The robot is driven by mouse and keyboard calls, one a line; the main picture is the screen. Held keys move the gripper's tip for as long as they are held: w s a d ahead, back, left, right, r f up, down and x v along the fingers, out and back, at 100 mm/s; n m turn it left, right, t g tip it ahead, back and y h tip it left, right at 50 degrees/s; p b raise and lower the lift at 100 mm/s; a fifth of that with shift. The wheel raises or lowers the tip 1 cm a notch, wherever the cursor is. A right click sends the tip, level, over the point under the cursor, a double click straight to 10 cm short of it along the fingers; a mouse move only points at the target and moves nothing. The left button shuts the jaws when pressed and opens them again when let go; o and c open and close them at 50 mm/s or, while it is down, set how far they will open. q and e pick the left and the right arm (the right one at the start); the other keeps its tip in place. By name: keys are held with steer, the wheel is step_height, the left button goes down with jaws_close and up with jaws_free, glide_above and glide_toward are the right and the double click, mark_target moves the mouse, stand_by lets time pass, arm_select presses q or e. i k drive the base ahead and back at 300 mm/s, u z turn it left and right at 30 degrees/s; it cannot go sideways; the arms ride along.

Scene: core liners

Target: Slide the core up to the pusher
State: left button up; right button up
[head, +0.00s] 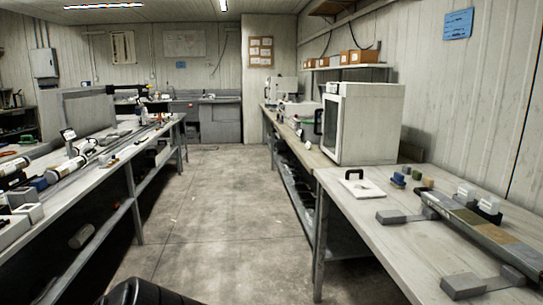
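On the right bench, a long dark rail or trough (466,229) runs diagonally to the right edge, with grey, olive and tan sections along it that look like core material. Grey blocks (400,216) sit at its sides. On the left bench, long tube-like pieces with white and dark ends (66,168) lie lengthwise; they look like core liners. I cannot tell which piece is the core to be moved or which is the pusher. Neither of my grippers is in view.
A white cabinet (372,122) stands on the right bench, with a black-handled white plate (355,187) and small coloured blocks (416,175) nearby. The left bench (110,166) is crowded. The concrete floor (205,210) between the benches is clear.

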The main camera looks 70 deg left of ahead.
mark_target(53, 176)
steer(key=u, duration=3.65)
steer(key=i, duration=1.65)
steer(key=z, duration=0.65)
steer(key=i, duration=1.45)
steer(key=z, duration=0.45)
